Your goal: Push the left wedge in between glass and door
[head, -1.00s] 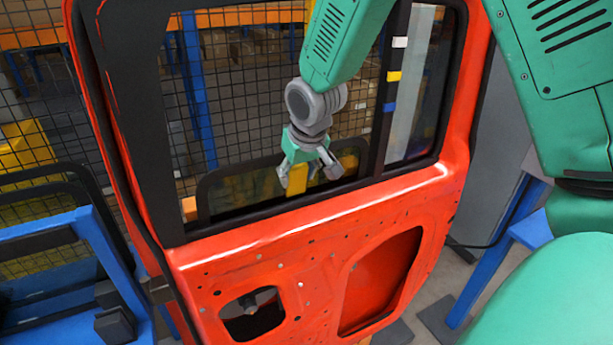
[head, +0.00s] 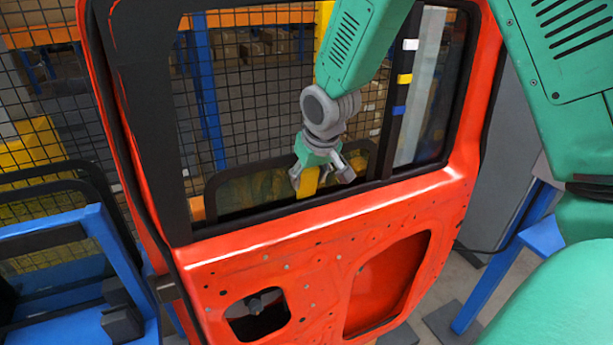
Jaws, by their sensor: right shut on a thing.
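The red door (head: 330,235) stands upright in front of me, with a black-framed window opening. A low glass pane (head: 245,190) with a dark rounded edge shows just above the window sill. My right gripper (head: 322,182) reaches down from the top right and is shut on a yellow wedge (head: 307,182). The wedge points down at the black sill strip (head: 270,212), beside the glass. Its lower tip is at the strip, and I cannot tell how deep it sits. No second wedge can be made out. My left gripper is out of view.
A dark divider (head: 399,95) with white, yellow and blue marks stands right of the gripper. A blue frame (head: 105,250) is at the left, and a blue stand (head: 500,265) at the right. A mesh fence (head: 255,90) lies behind the door.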

